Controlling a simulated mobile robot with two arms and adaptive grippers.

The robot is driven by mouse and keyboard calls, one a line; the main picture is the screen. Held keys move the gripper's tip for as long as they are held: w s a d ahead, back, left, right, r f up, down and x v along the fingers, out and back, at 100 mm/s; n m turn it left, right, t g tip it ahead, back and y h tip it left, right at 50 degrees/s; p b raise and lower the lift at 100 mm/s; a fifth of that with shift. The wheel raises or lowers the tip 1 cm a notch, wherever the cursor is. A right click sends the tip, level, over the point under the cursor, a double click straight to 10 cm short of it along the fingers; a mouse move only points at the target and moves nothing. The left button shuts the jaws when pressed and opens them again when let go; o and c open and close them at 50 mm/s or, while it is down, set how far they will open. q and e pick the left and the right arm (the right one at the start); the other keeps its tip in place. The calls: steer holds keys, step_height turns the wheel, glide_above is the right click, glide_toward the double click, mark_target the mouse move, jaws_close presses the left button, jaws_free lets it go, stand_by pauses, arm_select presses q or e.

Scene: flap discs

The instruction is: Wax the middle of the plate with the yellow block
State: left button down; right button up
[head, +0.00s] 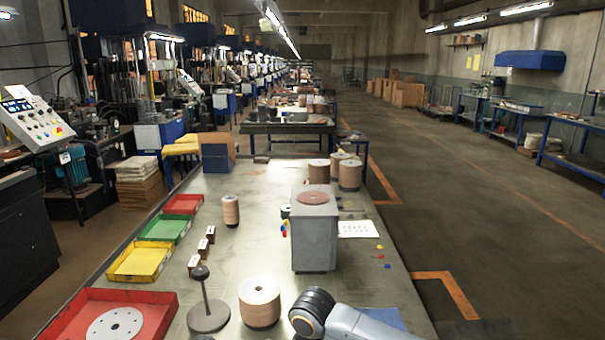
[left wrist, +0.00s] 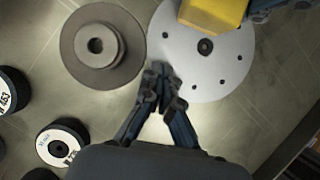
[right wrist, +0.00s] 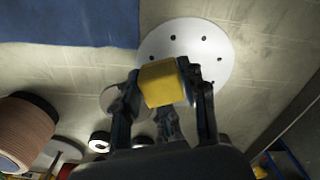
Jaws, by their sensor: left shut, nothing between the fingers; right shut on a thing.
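The white round plate (left wrist: 214,72) with a dark centre hole and a ring of small holes lies flat in the left wrist view; it also shows in the right wrist view (right wrist: 205,42). My right gripper (right wrist: 160,78) is shut on the yellow block (right wrist: 163,88). The block (left wrist: 212,14) is over the plate's upper part in the left wrist view, and I cannot tell whether it touches. My left gripper (left wrist: 160,74) is shut and empty, its tips near the plate's edge. The head view shows neither gripper nor the block.
A grey flanged disc (left wrist: 80,65) is beside the plate, with dark rolls (left wrist: 62,142) nearby. A blue mat (right wrist: 65,22) lies close. In the head view a red tray (head: 65,318) holds a similar holed disc (head: 115,326); a stand (head: 207,312) and disc stack (head: 260,303) are nearby.

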steer(key=shift+f, duration=1.6)
